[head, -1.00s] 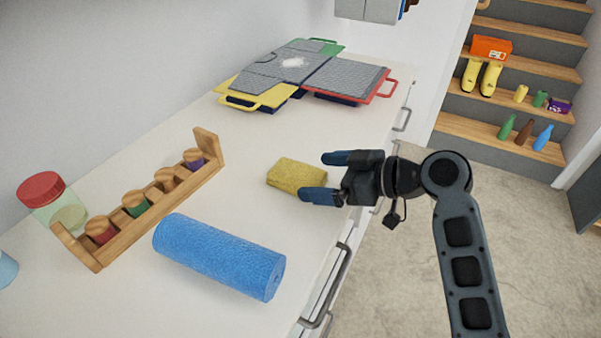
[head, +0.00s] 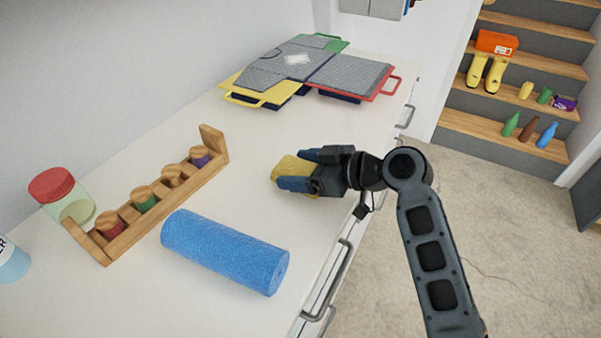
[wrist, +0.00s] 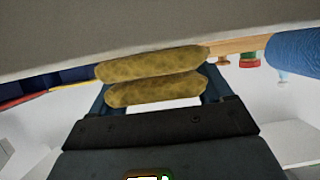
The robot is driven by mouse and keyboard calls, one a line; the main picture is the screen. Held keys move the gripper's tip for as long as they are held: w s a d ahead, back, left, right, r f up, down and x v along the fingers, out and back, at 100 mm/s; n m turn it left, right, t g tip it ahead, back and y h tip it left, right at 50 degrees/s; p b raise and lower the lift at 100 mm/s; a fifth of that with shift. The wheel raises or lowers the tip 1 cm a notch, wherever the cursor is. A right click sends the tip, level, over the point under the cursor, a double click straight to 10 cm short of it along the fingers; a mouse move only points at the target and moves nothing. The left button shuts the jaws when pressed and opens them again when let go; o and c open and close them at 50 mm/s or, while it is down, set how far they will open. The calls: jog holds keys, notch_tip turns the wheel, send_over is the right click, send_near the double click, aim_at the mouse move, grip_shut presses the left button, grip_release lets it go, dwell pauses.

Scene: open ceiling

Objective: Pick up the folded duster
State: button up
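The folded duster (head: 288,166) is a mottled yellow cloth on the white counter, partly hidden by my gripper in the head view. My gripper (head: 297,170) has its two blue fingers on either side of it, and they look closed against it. In the wrist view the duster (wrist: 155,78) shows as two thick layers between the fingers, reaching about from one finger to the other. It sits low, close to the counter surface, and I cannot see any clear gap beneath it.
A blue roll (head: 225,250) lies nearer on the counter (head: 215,130). Grey panels with coloured handles (head: 300,70) lie behind. The counter edge with drawer handles is at right.

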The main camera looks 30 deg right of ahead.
jog(key=c, duration=0.5)
jog(key=shift+r, duration=0.15)
